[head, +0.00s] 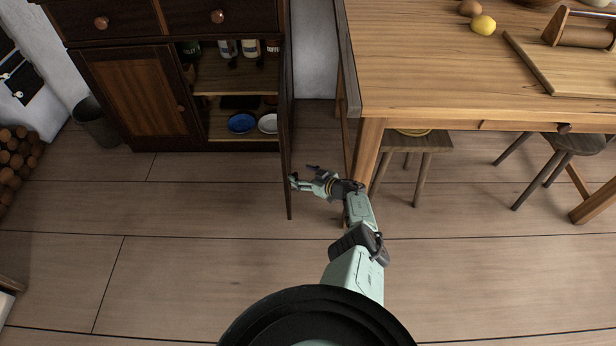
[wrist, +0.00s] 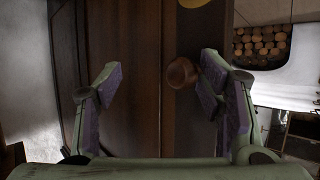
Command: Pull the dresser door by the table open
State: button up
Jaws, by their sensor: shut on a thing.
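The dresser door (head: 287,135) by the table stands swung out from the dresser (head: 175,22), seen almost edge-on in the head view. The cupboard behind it is open to view. My gripper (head: 302,180) is at the door's outer end, on the table side. In the wrist view the door's brown panel (wrist: 127,80) fills the middle, with its round wooden knob (wrist: 182,73) against the right finger. My gripper (wrist: 158,85) is shut on the door, its fingers well apart; how the left finger bears on it is not clear.
The wooden table (head: 430,70) stands close on the right, its near leg (head: 366,150) beside my arm. A stool (head: 425,142) is under it. The other dresser door (head: 135,95) is shut. The floor (head: 190,210) left of the open door is clear.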

jog(key=v, duration=1.2)
jog(key=shift+c, duration=0.4)
